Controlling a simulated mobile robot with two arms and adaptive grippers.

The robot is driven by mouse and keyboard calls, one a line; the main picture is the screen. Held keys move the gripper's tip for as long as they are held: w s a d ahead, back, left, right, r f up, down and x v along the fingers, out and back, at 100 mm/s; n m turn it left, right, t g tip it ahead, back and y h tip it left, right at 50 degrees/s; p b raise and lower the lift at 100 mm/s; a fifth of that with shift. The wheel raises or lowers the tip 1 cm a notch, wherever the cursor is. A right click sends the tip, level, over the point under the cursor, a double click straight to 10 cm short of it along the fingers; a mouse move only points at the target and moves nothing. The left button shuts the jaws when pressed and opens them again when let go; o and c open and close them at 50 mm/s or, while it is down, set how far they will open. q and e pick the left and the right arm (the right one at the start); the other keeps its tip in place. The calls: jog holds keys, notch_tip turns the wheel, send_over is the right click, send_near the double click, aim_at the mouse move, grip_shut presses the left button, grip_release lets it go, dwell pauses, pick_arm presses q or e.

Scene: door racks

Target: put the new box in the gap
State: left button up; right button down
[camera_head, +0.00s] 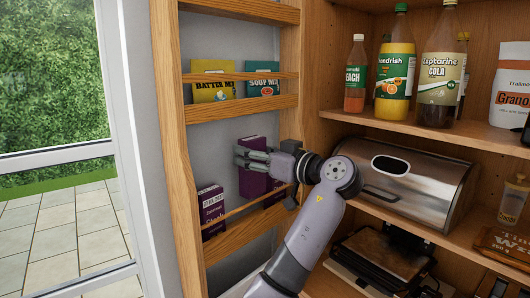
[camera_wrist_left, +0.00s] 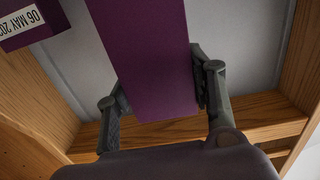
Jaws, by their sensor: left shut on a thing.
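My left gripper (camera_head: 256,162) is shut on a plain purple box (camera_head: 252,181) at the lower door rack (camera_head: 240,238). In the left wrist view the held box (camera_wrist_left: 148,65) stands between the two fingers of the gripper (camera_wrist_left: 160,100). A purple box with a white date label (camera_head: 211,212) stands in the rack to the left. More purple (camera_head: 275,196) shows behind the rail to the right, partly hidden by my gripper. The wrist view shows a dated purple box (camera_wrist_left: 30,22) at top left, apart from the held one. My right gripper is not in view.
The rack above holds a yellow packet (camera_head: 213,82) and a teal packet (camera_head: 262,80). To the right, shelves hold several bottles (camera_head: 396,75) and a steel bread bin (camera_head: 415,185). Wooden rails (camera_head: 232,212) cross the rack front.

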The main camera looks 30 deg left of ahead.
aim_at(258, 193)
pick_arm(q)
jog(key=f+b, duration=0.4)
jog(key=a+f+b, duration=0.1)
jog(key=f+b, duration=0.1)
jog(key=shift+w+f, duration=0.15)
jog(key=shift+f, duration=0.15)
jog(key=shift+f+b, duration=0.85)
jog(key=shift+f, duration=0.15)
jog(key=shift+f+b, duration=0.55)
jog(key=shift+b, duration=0.1)
